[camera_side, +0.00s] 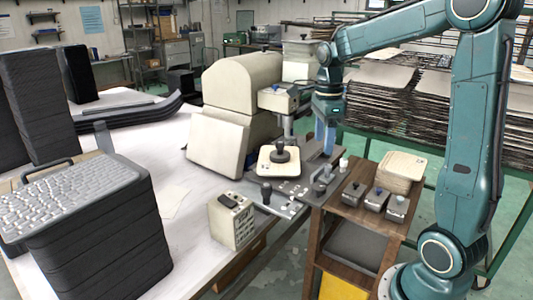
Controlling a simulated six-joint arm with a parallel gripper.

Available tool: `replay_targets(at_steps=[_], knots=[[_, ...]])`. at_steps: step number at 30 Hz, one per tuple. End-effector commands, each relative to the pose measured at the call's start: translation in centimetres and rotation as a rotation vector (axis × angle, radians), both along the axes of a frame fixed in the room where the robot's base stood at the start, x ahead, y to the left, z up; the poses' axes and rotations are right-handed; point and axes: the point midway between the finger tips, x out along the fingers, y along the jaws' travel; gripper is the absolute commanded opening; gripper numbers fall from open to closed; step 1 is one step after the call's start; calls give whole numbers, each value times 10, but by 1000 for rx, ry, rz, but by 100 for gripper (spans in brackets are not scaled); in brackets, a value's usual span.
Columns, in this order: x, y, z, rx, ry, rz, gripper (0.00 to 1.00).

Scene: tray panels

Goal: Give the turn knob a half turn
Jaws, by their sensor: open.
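A black knob with a wide round base (280,152) stands upright on a cream plate (265,168) in the middle of the side view. It looks like the turn knob, but I cannot read its angle. My gripper (325,148) hangs at the end of the teal arm, with its blue fingers pointing down. It is open and seems empty. It is to the right of the black knob and apart from it in the picture. A smaller black ball-topped lever (266,190) stands on the grey panel in front of the plate.
A cream machine housing (240,85) stands behind and left of the knob. A small cream box (231,222) is in front. Several small grey blocks (375,198) sit on a wooden cart at right. A stack of black trays (100,240) fills the left front.

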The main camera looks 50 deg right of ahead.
Motion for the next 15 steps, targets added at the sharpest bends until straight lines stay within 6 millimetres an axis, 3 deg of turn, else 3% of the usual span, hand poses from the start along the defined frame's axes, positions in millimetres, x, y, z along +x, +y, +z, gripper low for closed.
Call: replay_targets(at_steps=[15], knots=[[0,0,0,-1,0,738,61]])
